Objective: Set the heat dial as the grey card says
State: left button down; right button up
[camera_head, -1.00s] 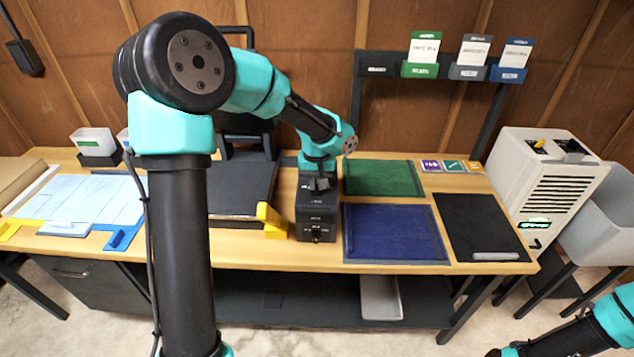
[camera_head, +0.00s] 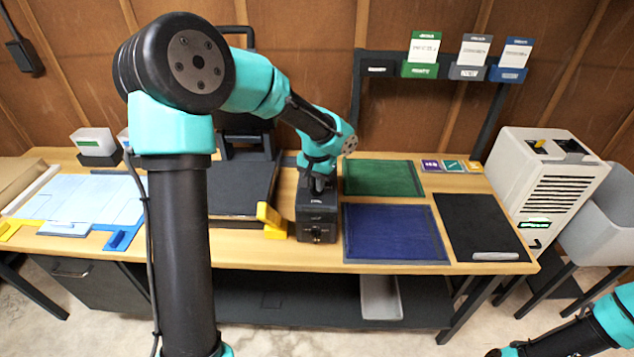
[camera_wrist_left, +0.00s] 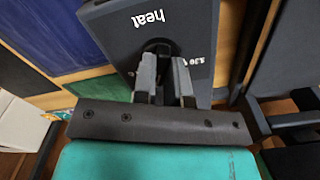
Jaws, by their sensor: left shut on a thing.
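The dark control box (camera_head: 316,222) stands on the table, right of the black heat press. My left gripper (camera_head: 318,187) points down over the top of the box. In the left wrist view, the box (camera_wrist_left: 205,25) bears the word "heat" and small white figures beside the fingers. My left gripper (camera_wrist_left: 167,70) is shut on the black heat dial (camera_wrist_left: 158,46), which is mostly hidden between the fingers. The dial's setting cannot be read. The grey card (camera_head: 475,50) stands in the grey holder (camera_head: 467,72) on the rack; its print is too small to read.
The heat press (camera_head: 240,190) with a yellow handle (camera_head: 270,218) is close left of the box. A green mat (camera_head: 383,178) and a blue mat (camera_head: 395,232) lie flat to the right. Green (camera_head: 424,46) and blue (camera_head: 516,52) cards flank the grey one.

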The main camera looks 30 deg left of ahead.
pick_arm(q)
jog(key=m, duration=0.6)
jog(key=shift+m, duration=0.4)
jog(key=c, duration=1.2)
grip_release()
jog(key=shift+o, duration=0.2)
jog(key=shift+r, duration=0.15)
notch_tip(320, 180, up, 17)
